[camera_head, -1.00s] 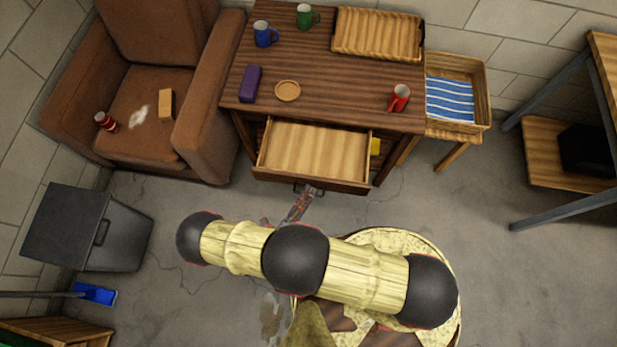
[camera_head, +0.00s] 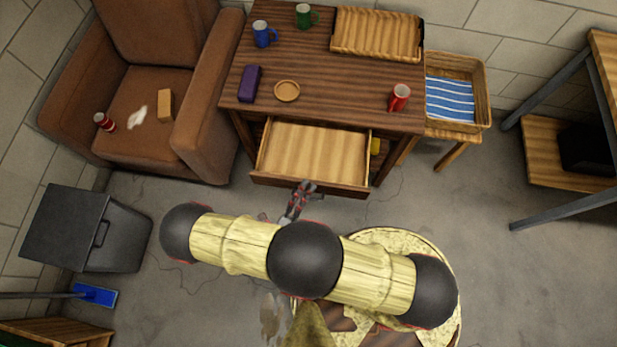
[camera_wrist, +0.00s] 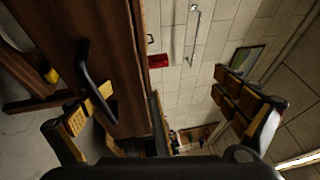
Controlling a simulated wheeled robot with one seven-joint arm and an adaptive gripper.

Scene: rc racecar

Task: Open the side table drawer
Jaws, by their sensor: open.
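The side table (camera_head: 325,65) is dark striped wood. Its drawer (camera_head: 312,152) is pulled well out toward me, and its pale inside looks empty. My gripper (camera_head: 304,187) is at the middle of the drawer front in the head view, overlapping its top edge. In the wrist view the drawer front (camera_wrist: 118,60) fills the left side, with its dark bar handle (camera_wrist: 92,80) close to the left finger. My gripper (camera_wrist: 172,98) is open there, fingers wide apart and nothing between them. I cannot tell whether a finger touches the handle or drawer.
On the tabletop are a blue mug (camera_head: 264,33), green mug (camera_head: 305,16), red mug (camera_head: 399,97), purple box (camera_head: 249,83), small round dish (camera_head: 287,91) and wooden tray (camera_head: 376,50). A brown armchair (camera_head: 205,120) stands left, a basket (camera_head: 484,92) right.

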